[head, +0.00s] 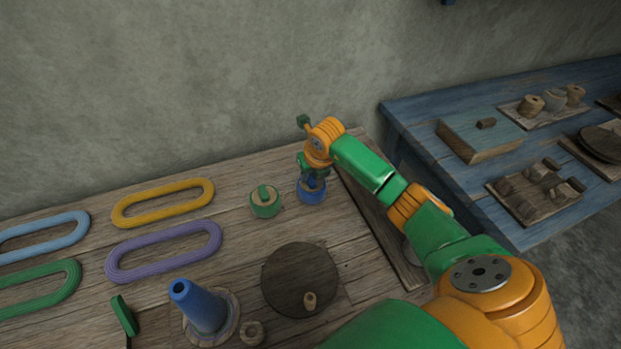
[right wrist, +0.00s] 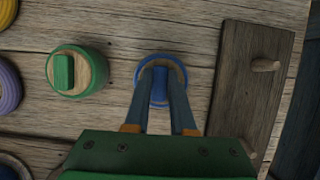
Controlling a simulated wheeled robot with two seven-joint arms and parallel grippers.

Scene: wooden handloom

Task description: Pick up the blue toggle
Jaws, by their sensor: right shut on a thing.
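The blue toggle (head: 311,195) is a small round blue knob near the back right of the wooden table, beside a green one. In the right wrist view the blue toggle (right wrist: 159,84) shows an upright blue tab inside a blue-rimmed round base. My right gripper (head: 313,180) reaches down over it from above. In the right wrist view the two dark fingers of my right gripper (right wrist: 160,92) are on either side of the tab, shut on it. The base sits at the table top; I cannot tell whether it is lifted. My left gripper is not in view.
A green toggle (head: 265,201) stands just left. Yarn loops, including a yellow one (head: 164,203), lie further left. A dark round disc (head: 300,279) and a blue cone (head: 204,307) are nearer. A plank with a peg (right wrist: 252,90) lies right. A blue table (head: 420,118) stands beyond.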

